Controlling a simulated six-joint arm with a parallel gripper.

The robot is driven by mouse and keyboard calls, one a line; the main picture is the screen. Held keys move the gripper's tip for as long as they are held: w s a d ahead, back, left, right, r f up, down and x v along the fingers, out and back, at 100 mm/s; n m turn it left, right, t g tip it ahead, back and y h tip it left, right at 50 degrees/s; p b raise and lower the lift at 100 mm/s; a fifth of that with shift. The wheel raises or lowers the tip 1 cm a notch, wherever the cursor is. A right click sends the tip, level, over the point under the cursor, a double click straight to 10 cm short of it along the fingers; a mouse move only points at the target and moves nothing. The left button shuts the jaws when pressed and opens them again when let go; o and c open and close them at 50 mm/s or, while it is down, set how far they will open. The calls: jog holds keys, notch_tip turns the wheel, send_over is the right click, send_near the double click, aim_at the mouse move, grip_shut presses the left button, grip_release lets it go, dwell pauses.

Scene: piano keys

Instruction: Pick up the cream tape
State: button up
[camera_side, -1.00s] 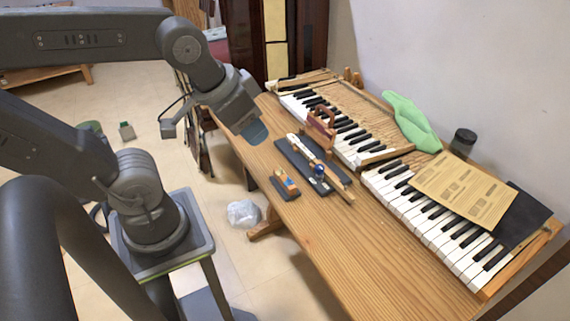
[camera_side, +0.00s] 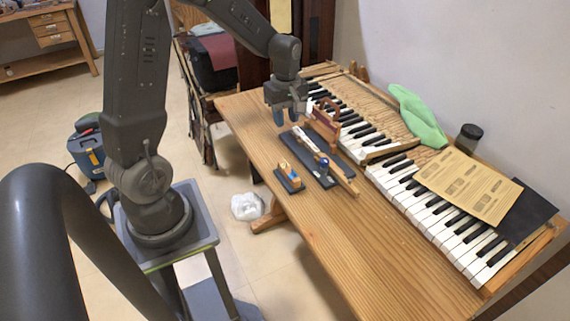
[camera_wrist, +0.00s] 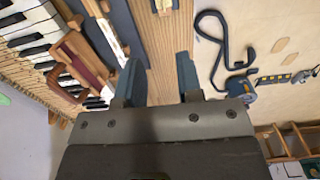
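I cannot make out a cream tape for certain in either view. The closest pale thing is a long white and wooden piece (camera_side: 307,140) lying on a dark tray (camera_side: 325,179) on the bench; it also shows in the wrist view (camera_wrist: 104,39). My gripper (camera_side: 286,120) hangs above the far part of the bench, behind and slightly left of this tray. In the wrist view my gripper (camera_wrist: 158,75) has its two blue-grey fingers apart, with nothing between them but bench wood below.
A reddish-brown wooden frame (camera_side: 325,122) stands close right of my gripper. A small dark tray with wooden and blue parts (camera_side: 289,178) lies nearer. The keyboard (camera_side: 435,222) carries papers (camera_side: 468,187) and a green cloth (camera_side: 417,117). The near bench top (camera_side: 345,245) is clear.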

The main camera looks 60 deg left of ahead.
send_over(285, 163)
jog(key=a, duration=0.1)
jog(key=f, duration=0.8)
jog(key=shift+w+f, duration=0.25)
jog(key=shift+w, duration=0.15)
jog(key=shift+s+d+f, duration=0.15)
jog(key=shift+d+f, duration=0.05)
jog(key=shift+f, duration=1.1)
jog(key=shift+s+d+f, duration=0.15)
jog(key=shift+f, duration=1.15)
jog(key=shift+c, duration=0.2)
grip_shut()
